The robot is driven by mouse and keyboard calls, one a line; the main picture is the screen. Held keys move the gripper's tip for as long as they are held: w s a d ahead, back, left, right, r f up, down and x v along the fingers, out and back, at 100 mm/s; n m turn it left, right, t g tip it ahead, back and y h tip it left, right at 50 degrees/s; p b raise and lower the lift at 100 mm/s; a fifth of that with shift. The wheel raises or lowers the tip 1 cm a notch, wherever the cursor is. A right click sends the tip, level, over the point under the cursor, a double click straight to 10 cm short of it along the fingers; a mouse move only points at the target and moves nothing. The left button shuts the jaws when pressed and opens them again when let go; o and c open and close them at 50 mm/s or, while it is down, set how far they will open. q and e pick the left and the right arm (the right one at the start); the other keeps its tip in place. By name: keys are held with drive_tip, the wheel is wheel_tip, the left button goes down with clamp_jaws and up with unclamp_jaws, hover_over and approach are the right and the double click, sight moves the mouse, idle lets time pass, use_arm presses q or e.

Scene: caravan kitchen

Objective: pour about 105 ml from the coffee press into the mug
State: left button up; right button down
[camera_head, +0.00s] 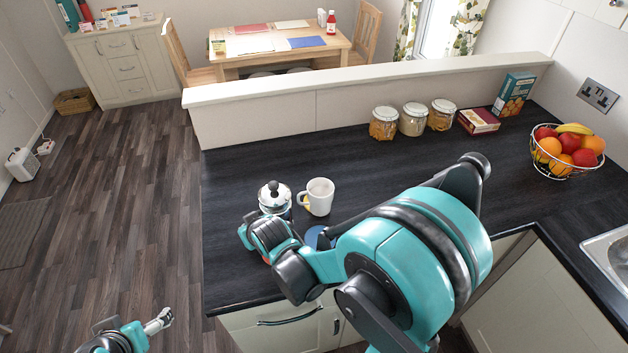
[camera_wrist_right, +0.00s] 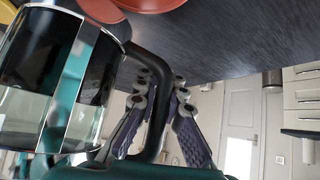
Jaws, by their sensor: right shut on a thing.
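The coffee press (camera_head: 275,196), glass with a metal lid and black knob, looks about upright on or just above the dark counter. Its lower part is hidden behind my right arm. In the right wrist view, which looks upside down, the press (camera_wrist_right: 50,75) holds dark liquid below a clear band. My right gripper (camera_wrist_right: 162,82) is shut on its black handle (camera_wrist_right: 150,55). The white mug (camera_head: 319,194), with a yellow part on its left side, stands upright just right of the press, apart from it. My left gripper (camera_head: 158,322) is low over the floor, away from both; its finger opening is unclear.
A blue round thing (camera_head: 316,238) lies in front of the mug, partly hidden by my arm. Jars (camera_head: 412,119), boxes (camera_head: 479,121) and a fruit basket (camera_head: 567,157) stand farther back and right. A raised ledge (camera_head: 360,76) bounds the counter's back. The counter behind the mug is clear.

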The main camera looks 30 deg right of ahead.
sight(261, 198)
drive_tip(key=shift+s+r, duration=0.1)
drive_tip(key=shift+r, duration=0.1)
drive_tip(key=shift+d+r+m+y+p, duration=0.2)
drive_tip(key=shift+r+m+y+p, duration=0.2)
drive_tip(key=shift+r+y+p, duration=0.7)
drive_tip(key=d+r+y+p, duration=0.1)
drive_tip(key=r, duration=0.1)
drive_tip(key=r+m+y+p, duration=0.1)
drive_tip(key=r+p, duration=0.1)
drive_tip(key=d+r+m+y+p, duration=0.1)
drive_tip(key=r, duration=0.1)
drive_tip(key=shift+w+d+r+y, duration=0.1)
drive_tip(key=shift+w+d+y, duration=0.1)
drive_tip(key=shift+d+y, duration=0.15)
drive_tip(key=shift+d+r+m+y, duration=0.15)
drive_tip(key=shift+r+m+y, duration=0.35)
drive_tip(key=shift+r+y, duration=0.05)
drive_tip(key=shift+d+r+m+y, duration=0.15)
drive_tip(key=shift+r+m+y, duration=0.25)
drive_tip(key=shift+y, duration=0.2)
drive_tip(key=shift+r, duration=0.1)
